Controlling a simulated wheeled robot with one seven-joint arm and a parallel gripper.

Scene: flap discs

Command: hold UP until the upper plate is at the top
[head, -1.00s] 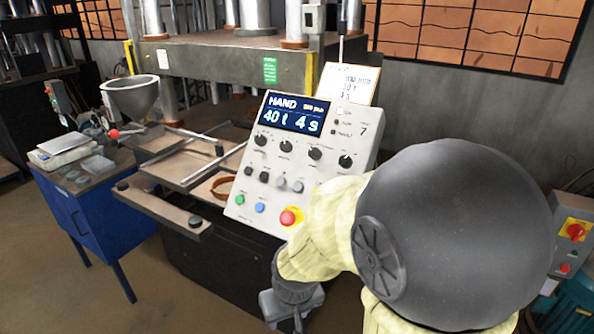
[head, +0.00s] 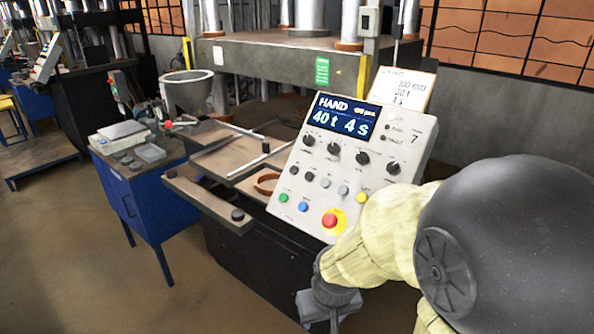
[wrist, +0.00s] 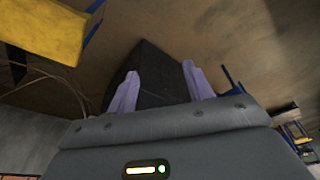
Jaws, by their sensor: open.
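The press control panel (head: 345,165) is a tilted light box with a display reading HAND, 40 t and 4 s. It bears dark knobs, small buttons and a red stop button on yellow (head: 333,222). The button labels are too small to read. The press's heavy grey plate (head: 260,52) spans behind the panel, with metal columns above it. I cannot tell whether this is the upper plate. My gripper (head: 328,305) hangs below the panel's lower edge, apart from the buttons. In the wrist view its two pale fingers (wrist: 160,88) are spread and empty.
A blue cabinet (head: 150,205) with a scale stands left of the press. A hopper bowl (head: 187,90) and tray rails (head: 208,203) sit between cabinet and panel. A handwritten card (head: 405,88) stands behind the panel. The floor at lower left is clear.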

